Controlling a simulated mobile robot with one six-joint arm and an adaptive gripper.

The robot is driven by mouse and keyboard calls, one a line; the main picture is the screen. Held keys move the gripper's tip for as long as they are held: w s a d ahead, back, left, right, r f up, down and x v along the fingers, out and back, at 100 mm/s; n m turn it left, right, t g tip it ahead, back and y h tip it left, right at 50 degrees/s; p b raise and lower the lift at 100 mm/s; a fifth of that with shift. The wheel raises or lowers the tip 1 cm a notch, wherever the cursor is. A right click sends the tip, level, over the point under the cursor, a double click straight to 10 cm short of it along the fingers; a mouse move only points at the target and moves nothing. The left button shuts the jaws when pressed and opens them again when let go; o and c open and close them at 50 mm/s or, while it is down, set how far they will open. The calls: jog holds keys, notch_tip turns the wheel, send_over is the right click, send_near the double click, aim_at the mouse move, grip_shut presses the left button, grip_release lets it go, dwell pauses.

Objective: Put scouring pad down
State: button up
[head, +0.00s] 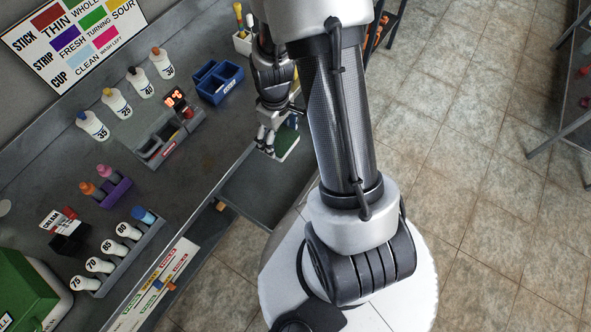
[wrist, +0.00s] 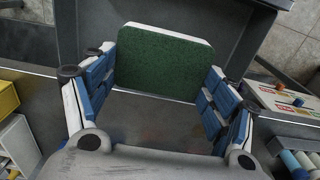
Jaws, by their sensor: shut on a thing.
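The scouring pad, a flat block with a green face and a pale edge, shows in the wrist view (wrist: 165,62) between the fingertips of my gripper (wrist: 160,75). In the head view the pad (head: 288,146) is a small green patch beside my gripper (head: 268,138), partly covered by the fingers. My gripper is shut on the pad near the front edge of the grey counter (head: 215,150). I cannot tell whether the pad touches the surface below it.
A recessed grey tray area (head: 262,192) lies just in front of the gripper. A blue divided bin (head: 218,82), a device with a red display (head: 168,125), numbered white bottles (head: 115,103) and a purple holder (head: 117,190) stand on the counter. A white box (head: 243,42) stands behind.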

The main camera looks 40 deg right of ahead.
jog(key=f+b, duration=0.1)
jog(key=f, duration=0.3)
jog(key=f+b, duration=0.1)
jog(key=f, duration=0.4)
jog(key=f+b, duration=0.1)
jog(key=f, duration=0.4)
jog(key=shift+w+a+f, duration=0.15)
jog(key=shift+w+a, duration=0.05)
jog(key=shift+a, duration=0.1)
jog(key=shift+f+b, duration=0.85)
jog(key=shift+f, duration=1.5)
jog(key=shift+f, duration=0.2)
jog(key=o, duration=1)
jog(key=shift+r, duration=0.15)
